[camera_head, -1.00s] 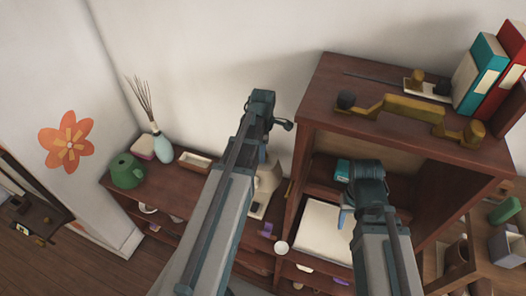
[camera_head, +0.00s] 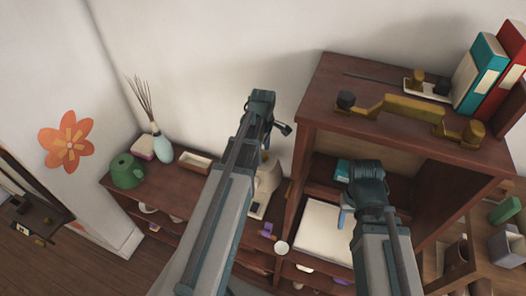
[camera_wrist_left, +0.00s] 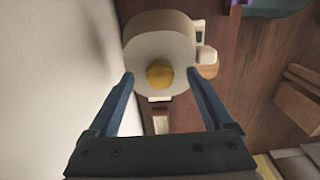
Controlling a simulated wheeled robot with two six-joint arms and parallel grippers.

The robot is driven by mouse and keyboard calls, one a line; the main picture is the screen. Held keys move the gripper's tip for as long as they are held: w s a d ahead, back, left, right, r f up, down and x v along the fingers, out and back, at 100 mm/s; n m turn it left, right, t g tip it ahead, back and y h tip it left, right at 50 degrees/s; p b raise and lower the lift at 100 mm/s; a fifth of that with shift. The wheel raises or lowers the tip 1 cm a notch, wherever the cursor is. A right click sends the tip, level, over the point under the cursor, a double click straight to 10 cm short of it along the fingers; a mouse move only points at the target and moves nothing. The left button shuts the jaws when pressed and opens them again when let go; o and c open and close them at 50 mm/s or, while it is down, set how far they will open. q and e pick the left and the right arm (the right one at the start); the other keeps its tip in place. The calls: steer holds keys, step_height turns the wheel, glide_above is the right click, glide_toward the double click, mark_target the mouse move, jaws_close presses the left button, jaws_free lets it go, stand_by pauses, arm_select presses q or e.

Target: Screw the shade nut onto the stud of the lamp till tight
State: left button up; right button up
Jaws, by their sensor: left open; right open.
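The lamp's cream shade (camera_head: 268,178) stands on the low cabinet, partly hidden behind my left arm. In the left wrist view the shade (camera_wrist_left: 150,45) is seen from above. A round brass-yellow piece (camera_wrist_left: 159,74), which looks like the shade nut, is at its middle; any stud under it is hidden. My left gripper (camera_wrist_left: 160,76) is open, one blue finger on each side of the brass piece, with gaps on both sides. In the head view this gripper (camera_head: 265,145) is over the lamp. My right gripper (camera_head: 345,216) is open in front of the taller cabinet, with no object visible in it.
The taller cabinet (camera_head: 312,120) rises right of the lamp, with a brass-coloured bar (camera_head: 405,108) and binders (camera_head: 482,72) on top. A green pot (camera_head: 127,172), a blue vase (camera_head: 163,148) and a small tray (camera_head: 195,160) stand left. The wall is close behind.

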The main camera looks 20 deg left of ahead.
mark_target(263, 154)
arm_select(q)
steer(key=shift+o, duration=0.2)
steer(key=shift+r, duration=0.15)
step_height(263, 154, up, 7)
steer(key=p, duration=0.7)
steer(key=shift+r+p, duration=0.15)
steer(key=shift+p, duration=0.15)
